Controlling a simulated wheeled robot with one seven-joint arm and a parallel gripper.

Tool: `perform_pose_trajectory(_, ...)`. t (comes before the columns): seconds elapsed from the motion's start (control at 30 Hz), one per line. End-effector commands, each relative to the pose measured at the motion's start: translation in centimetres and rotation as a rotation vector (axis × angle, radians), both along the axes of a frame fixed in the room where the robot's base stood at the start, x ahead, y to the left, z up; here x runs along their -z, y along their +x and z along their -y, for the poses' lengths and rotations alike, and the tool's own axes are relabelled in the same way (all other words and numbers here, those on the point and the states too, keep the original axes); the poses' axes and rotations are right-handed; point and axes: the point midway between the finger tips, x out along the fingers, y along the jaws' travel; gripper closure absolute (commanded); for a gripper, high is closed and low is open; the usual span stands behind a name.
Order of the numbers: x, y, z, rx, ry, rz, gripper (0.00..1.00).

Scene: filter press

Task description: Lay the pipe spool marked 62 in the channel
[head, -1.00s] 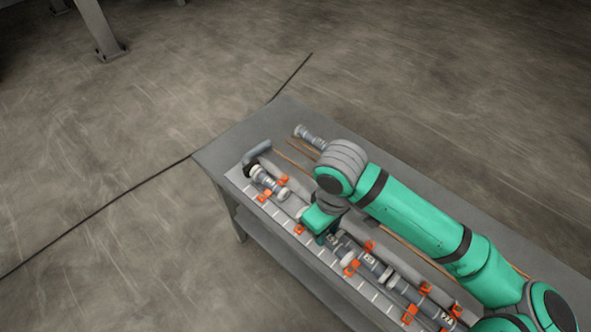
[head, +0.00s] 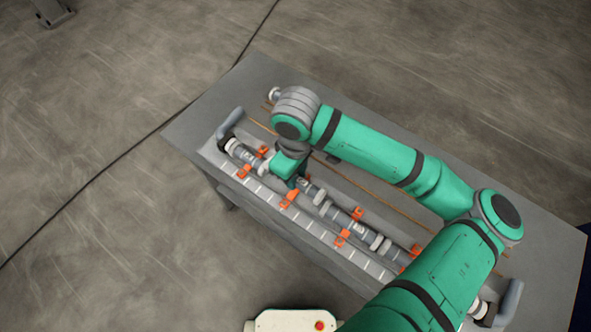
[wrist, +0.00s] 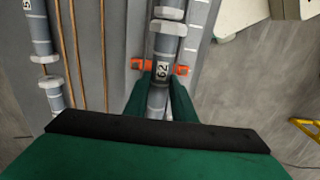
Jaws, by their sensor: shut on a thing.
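The pipe spool marked 62 (wrist: 163,72) is grey with a pale collar and a white label. My gripper (wrist: 162,95) is shut on it, one green finger on each side, just below the label in the wrist view. The spool lies lengthwise along the channel, over an orange bracket (wrist: 138,63). I cannot tell whether it rests in the channel or is slightly above. In the head view, my gripper (head: 292,181) points down over the channel (head: 268,196), whose tick-marked front edge shows. My wrist hides part of the spool there.
More grey pipe pieces (head: 370,238) lie in line along the channel among orange brackets (head: 343,237). Elbows stand at its left (head: 231,121) and right (head: 509,299) ends. Another labelled spool (wrist: 40,35) lies beside thin copper-coloured rods (wrist: 80,45). The bench's left end (head: 205,120) is bare.

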Motion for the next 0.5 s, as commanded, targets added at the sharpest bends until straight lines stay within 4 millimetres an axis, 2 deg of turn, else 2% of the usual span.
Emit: perform_pose_trajectory(0.5,3.5,0.0,0.1,0.003,0.001,-0.001,1.00)
